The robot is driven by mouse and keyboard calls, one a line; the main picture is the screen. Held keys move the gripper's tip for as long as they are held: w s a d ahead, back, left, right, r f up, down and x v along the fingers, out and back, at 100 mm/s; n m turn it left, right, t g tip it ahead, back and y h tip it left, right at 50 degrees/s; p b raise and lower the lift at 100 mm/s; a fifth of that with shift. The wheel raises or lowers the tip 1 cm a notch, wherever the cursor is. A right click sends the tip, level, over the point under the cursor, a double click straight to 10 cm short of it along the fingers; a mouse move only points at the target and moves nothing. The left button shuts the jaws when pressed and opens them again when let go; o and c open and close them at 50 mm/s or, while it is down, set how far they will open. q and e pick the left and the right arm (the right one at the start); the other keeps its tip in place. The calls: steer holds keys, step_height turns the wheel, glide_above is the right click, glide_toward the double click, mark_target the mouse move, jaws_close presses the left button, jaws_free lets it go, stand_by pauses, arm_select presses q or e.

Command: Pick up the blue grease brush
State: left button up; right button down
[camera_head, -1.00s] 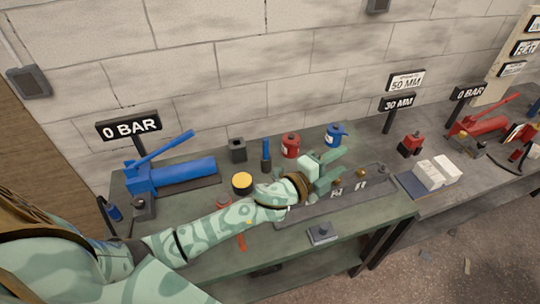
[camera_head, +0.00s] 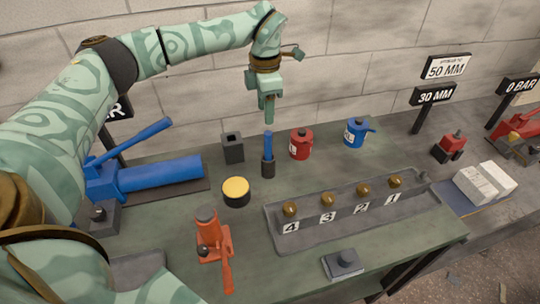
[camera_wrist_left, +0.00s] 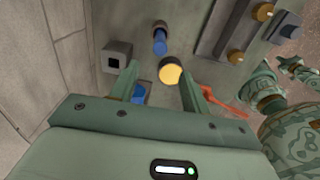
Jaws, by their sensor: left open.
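The blue grease brush (camera_head: 268,143) stands upright on the green bench, its blue handle up and its lower part in a dark holder. It also shows in the left wrist view (camera_wrist_left: 160,44), beyond the fingers. My left gripper (camera_head: 267,112) points down above the brush, apart from it. In the left wrist view its two fingers (camera_wrist_left: 157,78) are spread, with nothing held between them. Green patterned parts at the right edge of the left wrist view look like my right arm and gripper (camera_wrist_left: 272,82); its fingers are too small to read.
A blue can (camera_head: 357,133), a blue pump (camera_head: 155,175), an orange jack (camera_head: 212,242) and a numbered tray (camera_head: 335,236) stand further off.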

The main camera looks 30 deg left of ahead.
mark_target(268, 143)
arm_select(q)
step_height(268, 143, down, 8)
steer(key=shift+w+r+b, duration=0.1)
steer(key=shift+r+b, duration=0.15)
steer(key=shift+b, duration=0.55)
steer(key=f, duration=0.1)
steer(key=f+b, duration=0.1)
steer(key=f, duration=0.1)
steer(key=f+b, duration=0.1)
steer(key=f, duration=0.1)
steer(key=shift+w+d+f, duration=0.15)
steer(key=shift+w, duration=0.1)
steer(key=c, duration=0.9)
jaws_close()
